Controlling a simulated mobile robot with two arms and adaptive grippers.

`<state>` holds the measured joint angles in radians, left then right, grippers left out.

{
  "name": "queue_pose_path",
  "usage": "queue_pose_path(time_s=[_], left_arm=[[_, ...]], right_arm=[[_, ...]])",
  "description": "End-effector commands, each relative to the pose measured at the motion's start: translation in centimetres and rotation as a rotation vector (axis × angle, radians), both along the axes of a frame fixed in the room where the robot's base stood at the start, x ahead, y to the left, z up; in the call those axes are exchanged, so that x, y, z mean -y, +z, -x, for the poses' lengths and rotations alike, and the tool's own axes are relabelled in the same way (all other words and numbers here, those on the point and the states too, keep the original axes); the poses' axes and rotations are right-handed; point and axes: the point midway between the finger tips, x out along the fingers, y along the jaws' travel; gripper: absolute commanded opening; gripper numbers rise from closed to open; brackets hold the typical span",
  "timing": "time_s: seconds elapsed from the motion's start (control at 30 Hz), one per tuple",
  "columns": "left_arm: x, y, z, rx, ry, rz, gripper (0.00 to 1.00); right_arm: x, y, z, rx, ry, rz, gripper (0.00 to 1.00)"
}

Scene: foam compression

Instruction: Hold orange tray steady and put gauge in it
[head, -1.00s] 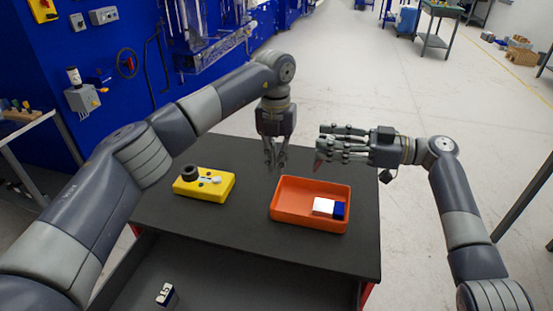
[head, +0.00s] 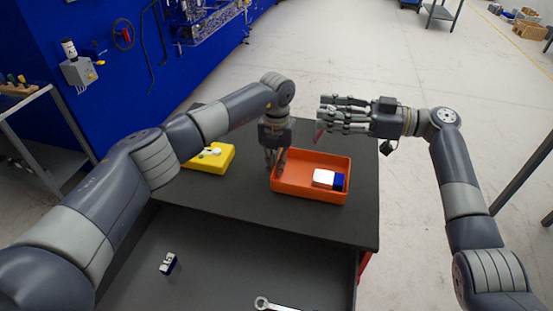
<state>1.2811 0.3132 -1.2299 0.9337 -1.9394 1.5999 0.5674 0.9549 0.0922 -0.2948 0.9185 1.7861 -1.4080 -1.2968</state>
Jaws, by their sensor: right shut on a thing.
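The orange tray (head: 312,193) lies on the dark tabletop. A white and blue block (head: 328,179) lies in its right part. My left gripper (head: 274,163) points down at the tray's far left corner, its fingers at the rim. I cannot tell whether they are closed on the rim. My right gripper (head: 324,122) is right of and beyond it, above the tray's far side, fingers pointing left. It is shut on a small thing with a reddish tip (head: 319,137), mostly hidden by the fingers. I cannot tell for sure that this is the gauge.
A yellow holder (head: 213,158) stands left on the tabletop, partly hidden by my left arm. Below the front edge, an open drawer (head: 225,260) holds a small white and dark blue item (head: 168,264) and a wrench (head: 270,304). The tabletop (head: 255,215) in front of the tray is clear.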

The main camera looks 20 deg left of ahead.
Motion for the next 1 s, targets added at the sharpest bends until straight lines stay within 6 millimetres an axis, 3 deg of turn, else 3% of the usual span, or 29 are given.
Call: queue_pose_path(time_s=[0.17, 0.23, 0.5, 1.0], left_arm=[[0.0, 0.0, 0.0, 0.000, 0.000, 0.000, 0.08], [0.0, 0.0, 0.0, 0.000, 0.000, 0.000, 0.00], [0.0, 0.0, 0.0, 0.000, 0.000, 0.000, 0.00], [0.0, 0.1, 0.0, 0.000, 0.000, 0.001, 0.00]], right_arm=[[0.0, 0.1, 0.0, 0.001, 0.000, -0.002, 0.10], [0.0, 0.1, 0.0, 0.001, 0.000, -0.002, 0.10], [0.0, 0.0, 0.0, 0.001, 0.000, -0.002, 0.10], [0.0, -3.4, 0.0, -0.002, 0.000, -0.002, 0.10]])
